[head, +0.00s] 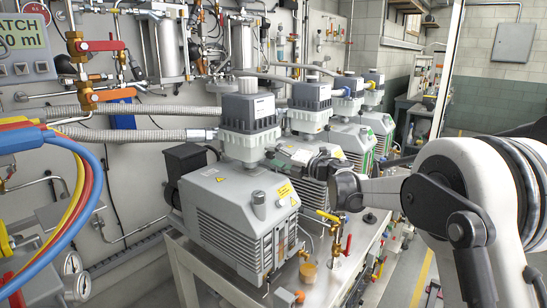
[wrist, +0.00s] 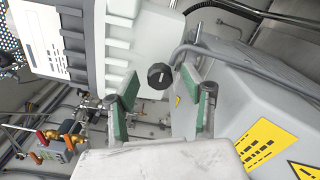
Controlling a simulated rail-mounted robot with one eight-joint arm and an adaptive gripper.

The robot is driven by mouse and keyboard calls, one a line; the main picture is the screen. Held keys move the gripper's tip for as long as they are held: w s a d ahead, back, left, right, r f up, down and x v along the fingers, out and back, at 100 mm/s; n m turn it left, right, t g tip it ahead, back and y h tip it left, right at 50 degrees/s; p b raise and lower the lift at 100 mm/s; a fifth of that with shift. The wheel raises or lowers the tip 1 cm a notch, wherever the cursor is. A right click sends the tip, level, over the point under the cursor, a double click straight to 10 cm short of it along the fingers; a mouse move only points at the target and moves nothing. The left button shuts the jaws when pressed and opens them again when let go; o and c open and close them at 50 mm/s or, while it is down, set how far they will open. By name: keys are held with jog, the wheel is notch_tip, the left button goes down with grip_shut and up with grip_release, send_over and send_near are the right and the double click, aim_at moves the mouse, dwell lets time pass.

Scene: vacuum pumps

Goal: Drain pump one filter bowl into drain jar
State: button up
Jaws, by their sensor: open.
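The nearest pump (head: 240,215) is a big grey ribbed unit on a bench. A filter housing (head: 248,125) with a dark top and pale lower part stands on it; I cannot tell which part is the filter bowl. A small jar with amber contents (head: 308,271), perhaps the drain jar, stands at the pump's front right. My gripper (head: 308,158) is behind the filter housing, beside the pumps. In the wrist view my gripper (wrist: 160,85) is open, with green pads on both fingers. A black knob (wrist: 160,76) shows between the fingertips; contact is not visible.
Yellow- and red-handled valves (head: 329,216) stand beside the pump's front right. More pumps (head: 350,135) stand close behind. A corrugated hose (head: 140,134) joins the filter housing from the left. Coloured hoses (head: 85,190) hang at the left. The floor at the right is open.

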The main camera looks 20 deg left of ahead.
jog(key=shift+v, duration=0.8)
jog(key=b+v, duration=0.1)
jog(key=v, duration=0.5)
dwell(0.4)
jog(key=shift+r, duration=0.1)
